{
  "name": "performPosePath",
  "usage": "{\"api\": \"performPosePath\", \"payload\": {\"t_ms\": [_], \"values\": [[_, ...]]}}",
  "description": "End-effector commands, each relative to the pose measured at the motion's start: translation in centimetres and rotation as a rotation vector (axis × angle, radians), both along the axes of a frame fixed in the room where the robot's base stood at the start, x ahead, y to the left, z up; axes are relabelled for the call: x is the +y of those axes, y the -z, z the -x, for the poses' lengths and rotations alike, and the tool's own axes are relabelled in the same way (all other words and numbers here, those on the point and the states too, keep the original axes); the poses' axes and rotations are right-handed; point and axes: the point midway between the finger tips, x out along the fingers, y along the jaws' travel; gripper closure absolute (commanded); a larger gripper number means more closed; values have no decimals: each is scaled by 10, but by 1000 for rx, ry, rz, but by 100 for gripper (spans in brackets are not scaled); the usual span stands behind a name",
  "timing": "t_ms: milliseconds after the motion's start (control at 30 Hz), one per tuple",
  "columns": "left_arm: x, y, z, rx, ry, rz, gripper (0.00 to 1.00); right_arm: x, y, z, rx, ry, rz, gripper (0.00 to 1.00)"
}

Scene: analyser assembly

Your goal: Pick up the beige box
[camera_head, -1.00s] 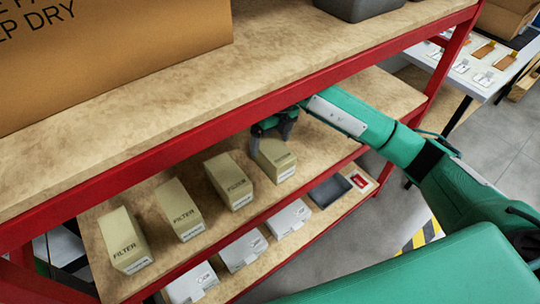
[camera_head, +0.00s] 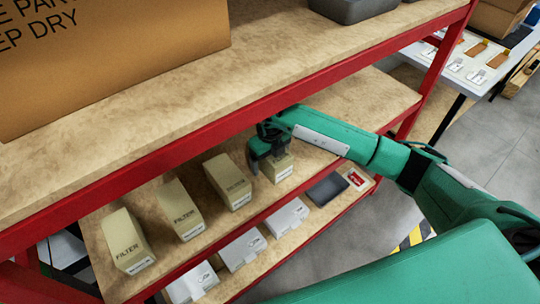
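Several beige boxes marked FILTER stand in a row on the middle shelf. The rightmost beige box (camera_head: 280,170) has my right gripper (camera_head: 266,156) at its top. One dark finger is at the box's left side, and the gripper covers much of the top. The other finger is mostly hidden, so I cannot tell whether the fingers are closed on the box. The other beige boxes (camera_head: 229,183), (camera_head: 181,211) and (camera_head: 129,243) stand to its left, clear of the gripper. My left gripper is not in view.
The upper shelf (camera_head: 270,62), with a red front edge, is close above my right gripper. It holds a large cardboard box (camera_head: 110,60) and a grey bin (camera_head: 350,8). White boxes (camera_head: 243,250) and a dark tray (camera_head: 327,189) are on the lower shelf. The middle shelf's right end (camera_head: 370,100) is bare.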

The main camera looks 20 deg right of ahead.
Motion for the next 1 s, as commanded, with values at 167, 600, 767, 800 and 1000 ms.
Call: {"api": "performPosePath", "payload": {"t_ms": [167, 600, 767, 800, 1000], "values": [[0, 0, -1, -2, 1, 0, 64, 0, 0, 0, -1, -1, 0, 21], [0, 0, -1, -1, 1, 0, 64, 0, -1, 0, -2, -1, -2, 71], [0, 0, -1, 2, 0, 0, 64, 0, -5, -1, -3, -1, -1, 71], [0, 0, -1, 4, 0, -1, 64, 1, -7, -1, -4, -2, -1, 71], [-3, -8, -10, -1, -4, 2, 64, 1, -31, -2, -7, -3, -2, 71]]}}
